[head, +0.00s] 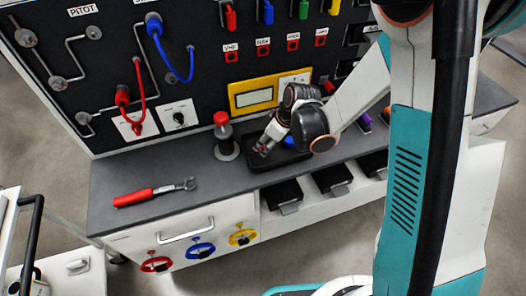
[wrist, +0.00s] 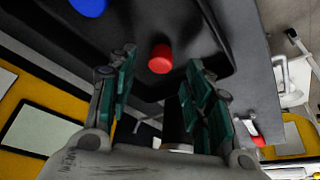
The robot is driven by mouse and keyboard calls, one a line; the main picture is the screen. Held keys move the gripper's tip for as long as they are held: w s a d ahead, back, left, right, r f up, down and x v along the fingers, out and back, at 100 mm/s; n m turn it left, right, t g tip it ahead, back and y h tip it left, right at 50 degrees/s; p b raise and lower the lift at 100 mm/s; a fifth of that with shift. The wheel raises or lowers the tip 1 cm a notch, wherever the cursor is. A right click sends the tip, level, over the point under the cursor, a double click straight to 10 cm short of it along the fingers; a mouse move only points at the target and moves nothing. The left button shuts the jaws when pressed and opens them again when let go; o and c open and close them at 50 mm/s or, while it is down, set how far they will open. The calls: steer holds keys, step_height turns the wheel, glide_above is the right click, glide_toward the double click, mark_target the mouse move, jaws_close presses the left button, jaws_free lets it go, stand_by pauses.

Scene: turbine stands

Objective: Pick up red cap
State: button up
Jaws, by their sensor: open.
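A small red cap (wrist: 160,59) sits on a black tray (wrist: 215,20) in the wrist view, in line between my fingertips. My gripper (wrist: 162,66) is open, with one finger on each side of the cap in the picture and nothing held. In the head view my gripper (head: 264,148) points down over the black tray (head: 272,166) on the bench. A bit of red shows by the fingertips there, and the cap is mostly hidden. I cannot tell whether the fingers touch it.
A bottle with a red top (head: 222,132) stands just left of the tray. A blue cap (head: 290,141) lies on the tray beside my wrist. A red-handled wrench (head: 150,193) lies on the left of the bench. The panel with hoses (head: 170,50) rises behind.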

mark_target(263, 147)
steer(key=b+x, duration=0.1)
steer(key=x, duration=0.2)
steer(key=shift+a+f, duration=0.1)
steer(key=shift+f, duration=0.2)
steer(key=shift+r, duration=0.1)
steer(key=c, duration=0.9)
steer(key=shift+o, duration=0.2)
step_height(263, 147, up, 20)
steer(key=p, duration=0.7)
steer(key=shift+c, duration=0.5)
